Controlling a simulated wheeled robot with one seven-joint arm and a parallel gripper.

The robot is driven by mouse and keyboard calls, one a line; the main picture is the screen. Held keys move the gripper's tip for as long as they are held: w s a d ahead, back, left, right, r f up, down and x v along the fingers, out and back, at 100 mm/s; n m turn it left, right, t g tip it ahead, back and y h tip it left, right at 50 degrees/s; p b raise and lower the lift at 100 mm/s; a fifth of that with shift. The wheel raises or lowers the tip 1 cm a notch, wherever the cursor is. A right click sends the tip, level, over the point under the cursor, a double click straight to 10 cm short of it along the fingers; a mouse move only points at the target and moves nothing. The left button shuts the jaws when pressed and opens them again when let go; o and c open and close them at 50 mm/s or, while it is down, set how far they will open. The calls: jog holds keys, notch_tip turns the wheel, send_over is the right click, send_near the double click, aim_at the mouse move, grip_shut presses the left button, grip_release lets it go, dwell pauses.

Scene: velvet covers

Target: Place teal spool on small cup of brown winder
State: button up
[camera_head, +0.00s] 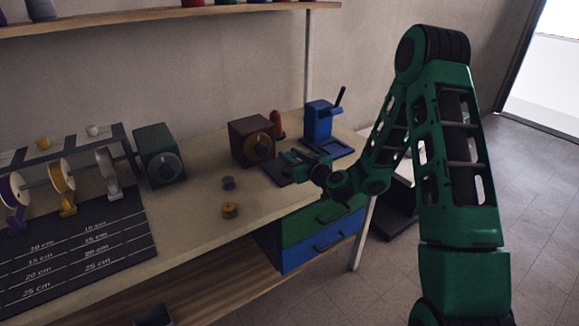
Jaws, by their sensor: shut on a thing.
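The brown winder (244,133) stands on the table, a brown box with an orange-brown disc on its front and a dark base plate (274,173) reaching out to its right. My gripper (288,158) is over this base plate, close to the right of the disc. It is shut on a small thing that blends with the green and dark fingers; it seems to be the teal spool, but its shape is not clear. The small cup of the winder cannot be made out; my gripper covers that part of the plate.
A blue winder (319,122) with a dark lever stands just behind my gripper. A green winder (158,155) stands left. A rack with ribbon spools and a dark measuring mat (110,235) are at far left.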

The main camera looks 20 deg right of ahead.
jog(key=shift+f, duration=1.8)
jog(key=shift+f, duration=0.1)
jog(key=o, duration=1)
jog(key=shift+a, duration=0.1)
